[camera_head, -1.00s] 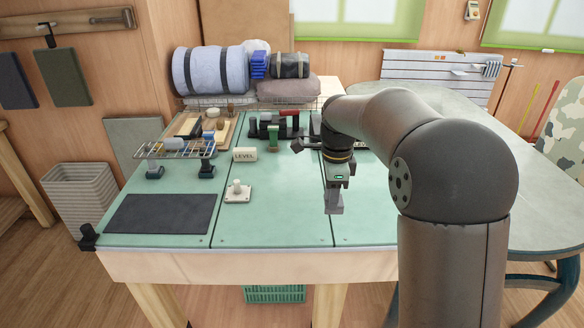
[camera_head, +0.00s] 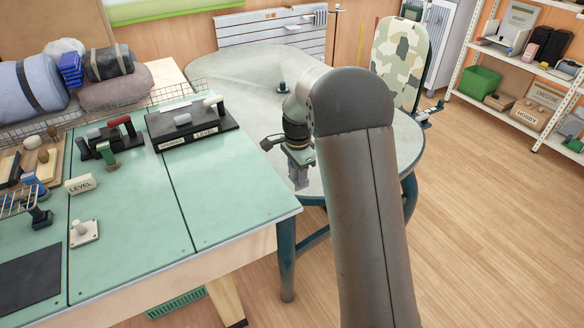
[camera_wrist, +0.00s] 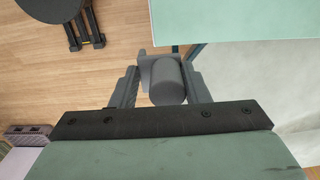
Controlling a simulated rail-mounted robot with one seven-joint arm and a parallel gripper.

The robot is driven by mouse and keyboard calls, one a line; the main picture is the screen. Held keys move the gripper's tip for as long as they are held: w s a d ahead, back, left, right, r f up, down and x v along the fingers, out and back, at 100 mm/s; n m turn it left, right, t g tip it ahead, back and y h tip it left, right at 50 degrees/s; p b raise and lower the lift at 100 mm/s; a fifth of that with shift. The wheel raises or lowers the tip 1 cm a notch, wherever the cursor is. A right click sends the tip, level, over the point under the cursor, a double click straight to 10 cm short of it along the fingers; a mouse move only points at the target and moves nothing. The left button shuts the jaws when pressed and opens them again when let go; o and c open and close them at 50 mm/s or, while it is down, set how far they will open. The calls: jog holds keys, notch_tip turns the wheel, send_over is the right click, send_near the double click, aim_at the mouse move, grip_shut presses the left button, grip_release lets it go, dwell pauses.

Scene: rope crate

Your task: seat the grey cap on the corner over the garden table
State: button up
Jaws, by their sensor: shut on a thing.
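My gripper (camera_head: 299,168) points down just right of the green workbench's right edge, near the garden table (camera_head: 250,62). In the wrist view my gripper (camera_wrist: 165,88) is shut on the grey cap (camera_wrist: 167,82), a rounded block with a flat plate beside it. The cap shows small in the head view (camera_head: 299,178). The workbench's near right corner (camera_head: 296,208) is bare, and the cap is apart from it. That corner also shows at the top of the wrist view (camera_wrist: 160,35), beyond the cap. The pale garden table top (camera_wrist: 255,85) lies right in the wrist view.
The workbench carries a black LEVEL stand (camera_head: 190,136), a white LEVEL block (camera_head: 80,184) and a small white knob plate (camera_head: 84,232). A small dark object (camera_head: 283,87) stands on the garden table. A camouflage ironing board (camera_head: 400,60) is behind. Open floor lies right.

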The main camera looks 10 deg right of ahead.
jog(key=shift+f, duration=0.1)
dwell(0.3)
jog(key=b, duration=0.3)
send_over(296, 205)
jog(key=shift+f, duration=2.45)
jog(key=shift+f+b, duration=1.2)
jog(key=shift+f, duration=0.5)
jog(key=shift+f+b, duration=0.8)
jog(key=shift+f, duration=0.5)
jog(key=o, duration=1.3)
jog(key=shift+c, duration=0.2)
jog(key=shift+r, duration=0.15)
notch_tip(296, 205, up, 17)
jog(key=shift+d+r, duration=0.1)
